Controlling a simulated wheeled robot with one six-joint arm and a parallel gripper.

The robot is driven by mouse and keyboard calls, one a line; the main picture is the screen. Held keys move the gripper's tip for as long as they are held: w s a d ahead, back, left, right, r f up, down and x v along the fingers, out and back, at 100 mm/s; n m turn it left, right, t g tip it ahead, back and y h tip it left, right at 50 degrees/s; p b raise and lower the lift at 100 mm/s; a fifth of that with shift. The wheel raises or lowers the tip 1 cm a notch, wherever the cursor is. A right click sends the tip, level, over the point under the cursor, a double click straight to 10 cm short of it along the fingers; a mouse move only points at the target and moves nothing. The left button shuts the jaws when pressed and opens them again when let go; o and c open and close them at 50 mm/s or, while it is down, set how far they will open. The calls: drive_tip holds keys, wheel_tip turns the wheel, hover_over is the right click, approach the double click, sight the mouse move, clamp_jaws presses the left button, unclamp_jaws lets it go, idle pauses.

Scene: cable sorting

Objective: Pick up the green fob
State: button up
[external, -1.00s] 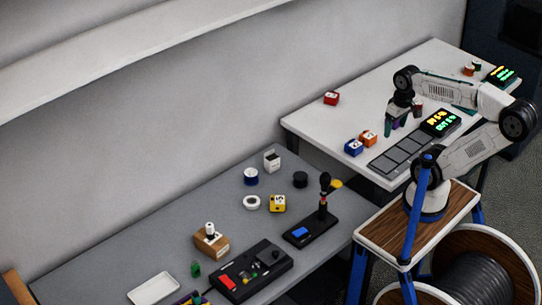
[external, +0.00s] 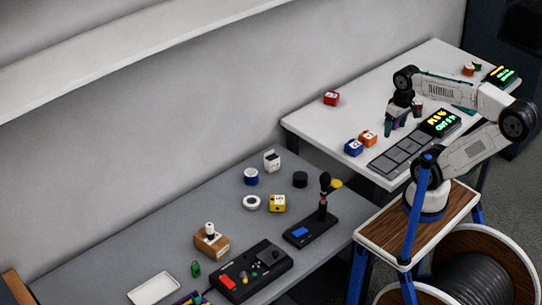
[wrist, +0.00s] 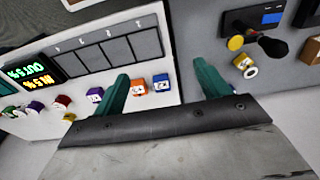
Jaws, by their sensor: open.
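A small green piece, likely the green fob (external: 477,66), stands beside an orange one at the far end of the white table. A green piece (wrist: 9,111) also shows at the left edge of the wrist view, too small to read clearly. Another small green object (external: 195,268) stands on the grey table; I cannot tell whether it is a fob. My gripper (external: 398,121) is over the white table, well short of its far end. Its teal fingers are spread in the wrist view (wrist: 161,86), with nothing held between them.
Blue (external: 353,147), orange (external: 368,138) and red (external: 331,98) blocks sit on the white table (external: 330,122). A dark sectioned tray with a lit display (external: 402,152) lies along its front. Purple and dark red pieces are near my gripper. The grey table holds switch boxes and other parts.

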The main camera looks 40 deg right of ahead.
drive_tip(key=c, duration=0.4)
drive_tip(key=shift+c, duration=0.2)
